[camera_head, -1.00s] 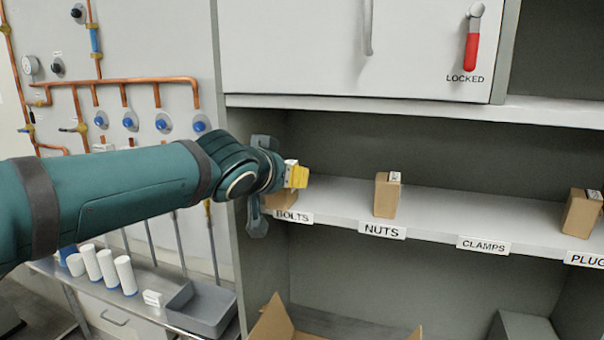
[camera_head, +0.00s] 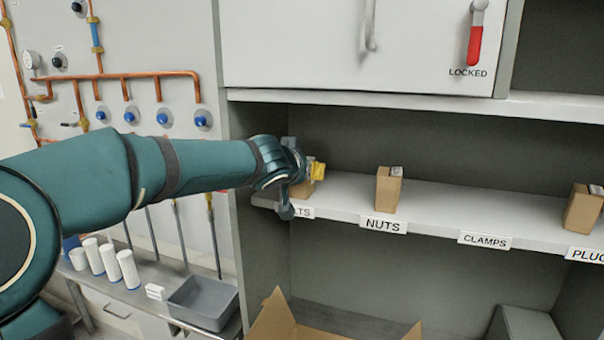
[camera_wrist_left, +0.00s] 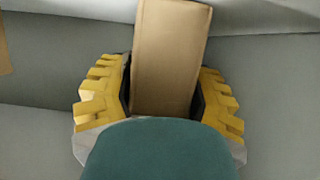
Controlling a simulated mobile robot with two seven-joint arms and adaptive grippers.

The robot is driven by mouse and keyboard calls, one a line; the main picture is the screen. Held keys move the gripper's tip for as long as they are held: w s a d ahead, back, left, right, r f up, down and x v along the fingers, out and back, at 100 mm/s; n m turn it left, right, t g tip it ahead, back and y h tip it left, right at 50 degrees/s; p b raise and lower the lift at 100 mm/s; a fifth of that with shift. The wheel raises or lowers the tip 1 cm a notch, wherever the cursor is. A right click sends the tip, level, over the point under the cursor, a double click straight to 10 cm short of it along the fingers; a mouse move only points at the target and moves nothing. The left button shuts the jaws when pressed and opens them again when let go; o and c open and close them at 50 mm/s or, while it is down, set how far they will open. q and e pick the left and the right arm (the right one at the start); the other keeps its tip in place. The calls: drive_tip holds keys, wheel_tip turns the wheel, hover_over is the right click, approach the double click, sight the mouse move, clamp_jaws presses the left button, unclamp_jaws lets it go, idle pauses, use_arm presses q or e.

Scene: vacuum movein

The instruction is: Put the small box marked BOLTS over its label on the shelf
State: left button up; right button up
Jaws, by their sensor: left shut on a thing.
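My left gripper (camera_head: 312,176) reaches in from the left to the left end of the shelf (camera_head: 340,195). It is shut on a small tan cardboard box (camera_head: 301,189), mostly hidden behind the gripper in the head view. In the left wrist view the box (camera_wrist_left: 172,58) stands between the yellow-padded fingers (camera_wrist_left: 158,98). The box is at the shelf's left end, behind the BOLTS label (camera_head: 302,212), whose first letters the gripper covers. I cannot tell whether the box touches the shelf, and its marking is hidden. My right gripper is not in view.
Similar boxes stand behind the NUTS label (camera_head: 383,224) and near the PLUG label (camera_head: 586,255). Shelf space above the CLAMPS label (camera_head: 485,240) is bare. The cabinet's left side wall is close to my gripper. An open carton (camera_head: 270,322) is below.

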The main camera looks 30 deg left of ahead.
use_arm(q)
drive_tip(key=shift+s+r, duration=0.1)
drive_tip(key=shift+r, duration=0.05)
drive_tip(key=shift+f, duration=0.2)
drive_tip(key=o, duration=1.3)
drive_tip(key=shift+r, duration=0.1)
drive_tip(key=shift+r, duration=0.15)
drive_tip(key=v, duration=1.2)
drive_tip(key=shift+p, duration=0.45)
